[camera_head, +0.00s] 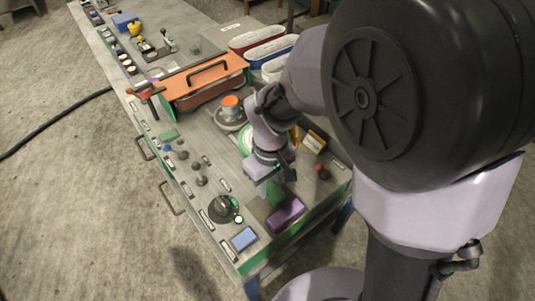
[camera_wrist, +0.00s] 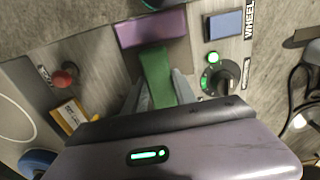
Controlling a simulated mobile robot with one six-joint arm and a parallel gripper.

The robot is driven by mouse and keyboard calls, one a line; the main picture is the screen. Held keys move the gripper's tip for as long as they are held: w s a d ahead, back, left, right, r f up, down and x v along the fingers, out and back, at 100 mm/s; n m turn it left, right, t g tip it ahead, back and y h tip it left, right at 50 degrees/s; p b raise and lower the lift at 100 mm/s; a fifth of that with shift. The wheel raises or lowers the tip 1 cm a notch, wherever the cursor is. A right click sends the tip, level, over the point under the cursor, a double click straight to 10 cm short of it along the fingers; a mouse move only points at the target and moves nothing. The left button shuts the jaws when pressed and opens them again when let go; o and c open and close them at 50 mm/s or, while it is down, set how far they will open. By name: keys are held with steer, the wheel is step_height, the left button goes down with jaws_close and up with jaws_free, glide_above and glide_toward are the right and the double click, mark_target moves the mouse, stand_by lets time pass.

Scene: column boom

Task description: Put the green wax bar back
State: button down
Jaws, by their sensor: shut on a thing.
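The green wax bar (camera_wrist: 157,75) is between the two fingers of my gripper (camera_wrist: 160,93) in the wrist view, with its far end pointing at the purple bar (camera_wrist: 152,31). In the head view the green bar (camera_head: 275,194) shows just below my gripper (camera_head: 265,176), close to the purple bar (camera_head: 286,215). A dark pad (camera_wrist: 180,50) shows beside the green and purple bars. I cannot tell whether the green bar touches the pad or the purple bar. The fingers hide part of the green bar.
A blue bar (camera_head: 243,239) lies near the bench's front corner, beside a dark knob (camera_head: 223,208) with a green light. A red-topped knob (camera_head: 322,171) and a yellow box (camera_head: 314,142) stand right of my gripper. An orange lid (camera_head: 203,80) lies farther back.

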mark_target(270, 193)
step_height(270, 193, down, 4)
steer(key=shift+s+r+b, duration=0.1)
steer(key=shift+b, duration=0.6)
steer(key=shift+r, duration=0.1)
steer(key=shift+f, duration=0.2)
steer(key=c, duration=1)
jaws_free()
steer(key=shift+r, duration=0.1)
